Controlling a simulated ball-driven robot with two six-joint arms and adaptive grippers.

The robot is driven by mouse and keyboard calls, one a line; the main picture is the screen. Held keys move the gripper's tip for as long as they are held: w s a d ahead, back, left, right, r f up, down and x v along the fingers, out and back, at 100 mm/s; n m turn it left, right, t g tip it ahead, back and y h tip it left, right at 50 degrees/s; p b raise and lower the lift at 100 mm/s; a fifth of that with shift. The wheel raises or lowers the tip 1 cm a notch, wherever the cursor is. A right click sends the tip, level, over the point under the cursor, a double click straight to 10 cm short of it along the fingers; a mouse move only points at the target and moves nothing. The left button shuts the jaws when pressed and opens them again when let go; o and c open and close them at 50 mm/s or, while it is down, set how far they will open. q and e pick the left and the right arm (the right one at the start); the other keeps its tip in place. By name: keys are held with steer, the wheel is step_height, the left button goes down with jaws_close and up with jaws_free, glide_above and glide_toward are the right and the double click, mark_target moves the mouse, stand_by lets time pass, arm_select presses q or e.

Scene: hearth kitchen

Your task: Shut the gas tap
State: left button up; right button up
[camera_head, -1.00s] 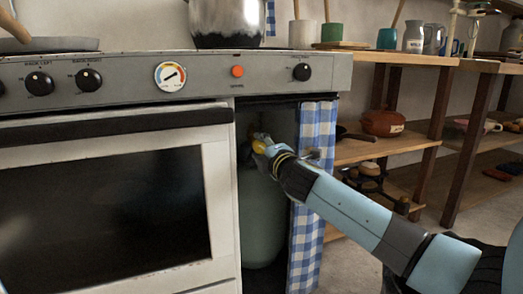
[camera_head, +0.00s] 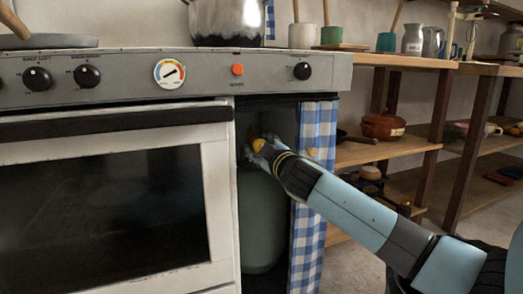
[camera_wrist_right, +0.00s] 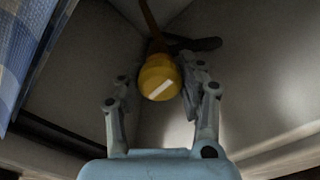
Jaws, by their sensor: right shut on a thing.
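The gas tap has a round yellow knob (camera_head: 258,145) above the green-grey gas cylinder (camera_head: 262,220), in the open bay right of the oven. In the right wrist view the knob (camera_wrist_right: 158,78) carries a slanted white mark. My right gripper (camera_head: 256,150) reaches into the bay and is shut on the knob. In the right wrist view its fingers (camera_wrist_right: 158,92) stand on either side of the knob, the right one close against it. The fingers partly hide the tap in the head view. My left gripper is not in view.
A blue checked curtain (camera_head: 314,190) hangs at the bay's right edge, close to my right arm. The oven door (camera_head: 105,210) borders the bay on the left. A steel pot (camera_head: 228,22) stands on the stove above. Wooden shelves (camera_head: 390,148) with pots stand to the right.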

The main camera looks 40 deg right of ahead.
steer(key=shift+f+m, duration=0.15)
steer(key=shift+m, duration=0.45)
steer(key=o, duration=1.2)
steer(key=shift+c, duration=0.2)
steer(key=v, duration=1.2)
